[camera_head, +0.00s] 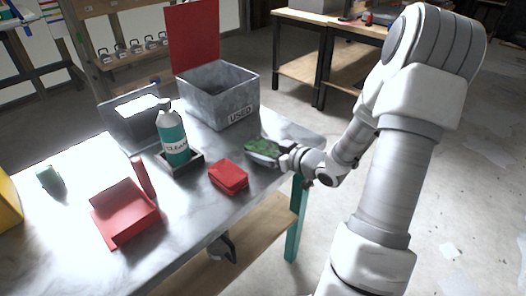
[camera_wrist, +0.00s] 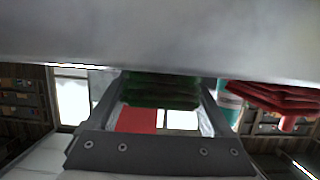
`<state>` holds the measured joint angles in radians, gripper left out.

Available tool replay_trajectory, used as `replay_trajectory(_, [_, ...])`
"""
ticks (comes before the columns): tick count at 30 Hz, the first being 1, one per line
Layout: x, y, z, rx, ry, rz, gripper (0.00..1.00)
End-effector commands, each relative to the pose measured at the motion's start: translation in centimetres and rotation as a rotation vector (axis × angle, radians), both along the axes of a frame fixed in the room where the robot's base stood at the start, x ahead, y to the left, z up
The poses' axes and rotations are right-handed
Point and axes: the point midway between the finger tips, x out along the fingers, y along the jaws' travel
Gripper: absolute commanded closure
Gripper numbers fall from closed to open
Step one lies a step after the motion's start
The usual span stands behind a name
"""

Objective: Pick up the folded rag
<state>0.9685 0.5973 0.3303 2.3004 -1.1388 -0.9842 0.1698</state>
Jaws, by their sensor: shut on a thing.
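A green folded rag (camera_head: 262,147) is at the right part of the metal table, near its edge. My gripper (camera_head: 284,150) reaches in from the right and is shut on this green rag. In the wrist view the layered green rag (camera_wrist: 162,90) fills the space between the two fingers, close to the grey table surface; whether it touches the table cannot be told. A red folded rag (camera_head: 228,176) lies on the table left of and nearer than the green one. It also shows in the wrist view (camera_wrist: 278,97), outside the fingers.
A grey bin (camera_head: 218,98) marked USED, with a raised red lid (camera_head: 194,38), stands behind the rags. A CLEAN bottle (camera_head: 173,138) stands in a dark tray (camera_head: 186,166) left of them. Open floor is on the right.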

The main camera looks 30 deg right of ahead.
Motion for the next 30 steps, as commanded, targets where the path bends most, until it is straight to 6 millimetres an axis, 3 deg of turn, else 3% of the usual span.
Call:
replay_trajectory(8, [0.0,0.0,0.7,-0.002,-0.001,0.001,0.70])
replay_trajectory(16, [0.0,0.0,4.6,-0.004,-0.003,0.001,0.70])
replay_trajectory(24, [-2.6,-5.7,8.3,-0.003,-0.001,-0.004,0.70])
replay_trajectory(30, [-4.2,-8.9,10.2,-0.002,0.000,-0.003,0.70])
